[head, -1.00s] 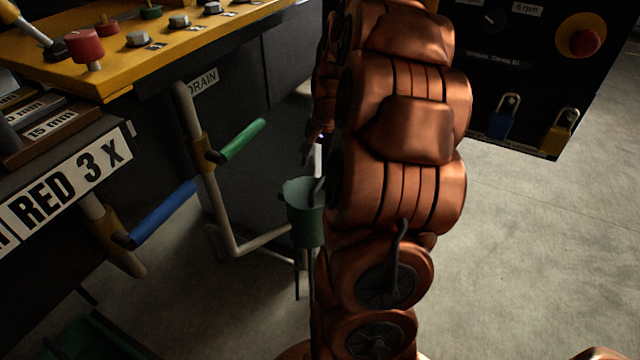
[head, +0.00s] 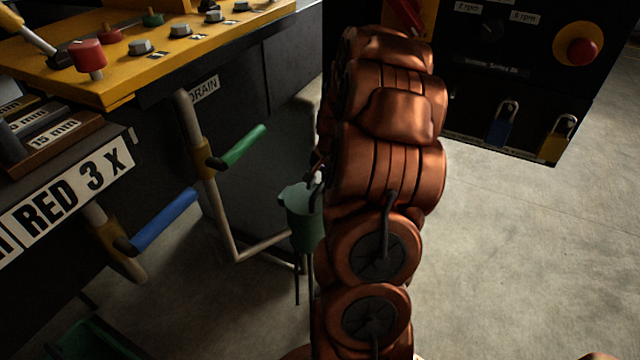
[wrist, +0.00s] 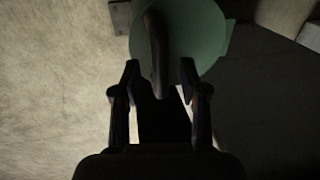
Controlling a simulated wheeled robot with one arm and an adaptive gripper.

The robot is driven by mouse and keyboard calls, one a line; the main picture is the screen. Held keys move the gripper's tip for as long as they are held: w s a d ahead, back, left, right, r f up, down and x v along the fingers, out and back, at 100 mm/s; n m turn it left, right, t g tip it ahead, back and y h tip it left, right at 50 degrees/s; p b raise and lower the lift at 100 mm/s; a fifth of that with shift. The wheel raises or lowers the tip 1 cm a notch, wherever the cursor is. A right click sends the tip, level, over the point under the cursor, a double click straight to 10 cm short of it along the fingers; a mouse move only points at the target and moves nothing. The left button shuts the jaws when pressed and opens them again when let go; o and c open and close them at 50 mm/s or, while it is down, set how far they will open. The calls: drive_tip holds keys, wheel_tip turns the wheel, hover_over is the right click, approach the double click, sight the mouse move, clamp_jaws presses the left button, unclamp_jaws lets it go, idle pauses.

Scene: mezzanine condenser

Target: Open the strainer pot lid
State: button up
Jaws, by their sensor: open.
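The strainer pot (head: 303,228) is a green cup-shaped vessel on thin legs, left of my arm in the head view. In the wrist view its round green lid (wrist: 198,38) shows at the top, with a dark curved bar, perhaps its handle (wrist: 157,50), over it. My gripper (wrist: 159,75) is open, its two fingertips on either side of the lower part of that bar. I cannot tell whether the fingers touch it. In the head view my arm hides part of the pot and most of the gripper.
A pipe with a green lever (head: 238,147) and one with a blue lever (head: 158,219) stand left of the pot. A yellow panel (head: 140,68) with knobs is at upper left. A black control box (head: 530,80) hangs at right. Floor at right is clear.

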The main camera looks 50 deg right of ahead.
clamp_jaws()
idle(0.3)
idle(0.4)
